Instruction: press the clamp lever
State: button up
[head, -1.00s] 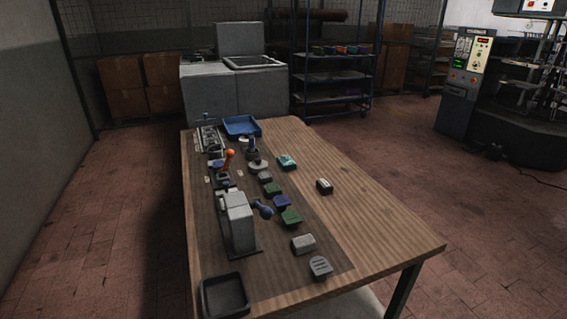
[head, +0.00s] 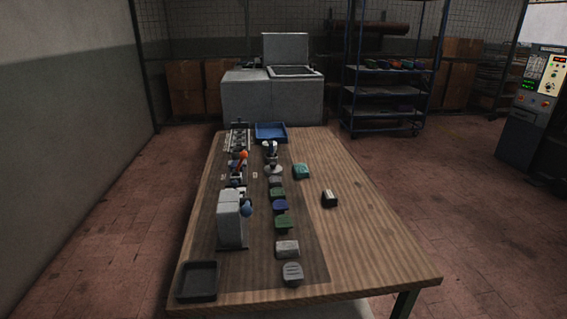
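On the wooden workbench (head: 350,250) a lever with an orange knob (head: 243,155) rises from a small fixture at the left side. In front of it stands a grey block-shaped press (head: 230,220) with a blue ball handle (head: 246,209) on its right. I cannot tell for certain which of the two is the clamp lever; the orange-knobbed one looks the more lever-like. Its lower part is small and partly hidden behind the press. My gripper is not in view, and nothing is seen touching either handle.
Several small green, blue and grey pieces (head: 284,223) stand in a row on a dark mat. A black tray (head: 183,284) lies at the near left, a blue tray (head: 285,134) at the far end. The bench's right side is mostly clear. A shelf rack (head: 385,94) stands behind.

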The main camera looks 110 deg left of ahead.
aim_at(243, 154)
jog(key=z, duration=0.85)
jog(key=i, duration=0.1)
jog(key=u, duration=2.8)
jog(key=i, duration=0.15)
jog(key=u, duration=1.95)
jog(key=i, duration=0.55)
jog(key=z, duration=0.15)
jog(key=k, duration=0.5)
jog(key=u, duration=0.1)
